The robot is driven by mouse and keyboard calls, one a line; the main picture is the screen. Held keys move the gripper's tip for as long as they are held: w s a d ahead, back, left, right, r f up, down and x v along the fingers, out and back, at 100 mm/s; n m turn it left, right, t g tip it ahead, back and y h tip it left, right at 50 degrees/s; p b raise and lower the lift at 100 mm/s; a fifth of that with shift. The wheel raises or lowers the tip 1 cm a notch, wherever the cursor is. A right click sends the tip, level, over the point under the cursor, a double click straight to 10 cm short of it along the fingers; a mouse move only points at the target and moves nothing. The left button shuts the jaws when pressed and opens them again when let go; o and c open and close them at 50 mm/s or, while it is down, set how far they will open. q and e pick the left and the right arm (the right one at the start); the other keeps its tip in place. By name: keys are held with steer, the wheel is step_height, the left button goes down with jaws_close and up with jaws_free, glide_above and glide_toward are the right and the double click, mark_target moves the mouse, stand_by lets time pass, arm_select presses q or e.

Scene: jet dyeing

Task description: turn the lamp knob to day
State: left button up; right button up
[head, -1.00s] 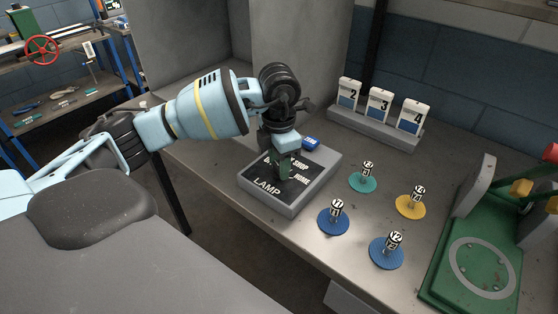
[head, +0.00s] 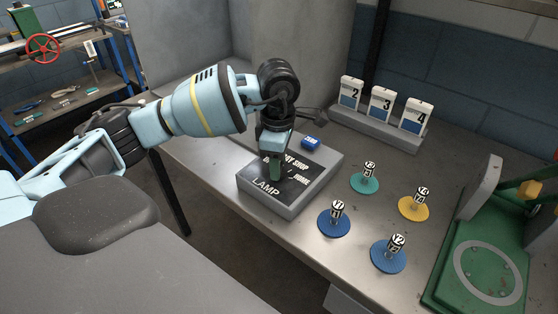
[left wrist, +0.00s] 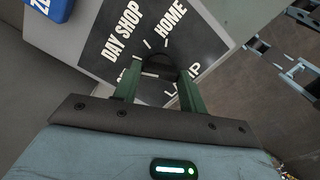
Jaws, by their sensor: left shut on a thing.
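The lamp box (head: 292,209) is a grey slab on the bench with a black face lettered LAMP, DAY, SHOP and HOME; another label is partly hidden. My left gripper (head: 276,174) points down onto this face. In the left wrist view the green fingers of the gripper (left wrist: 156,88) stand on both sides of the dark round knob (left wrist: 160,64), shut on it. White tick marks show around the knob on the face. The knob's pointer direction cannot be made out. In the head view the fingers hide the knob. My right gripper is not in view.
A blue tag block (head: 310,142) lies at the box's back edge. Sample discs, such as the teal one (head: 364,185) and the yellow one (head: 413,209), stand to the right. A rack (head: 372,128) of numbered cards is behind; a green fixture (head: 470,285) is at far right.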

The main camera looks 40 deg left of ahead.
arm_select(q)
steer(key=shift+m, duration=0.3)
steer(key=o, duration=1)
steer(key=shift+r, duration=3.95)
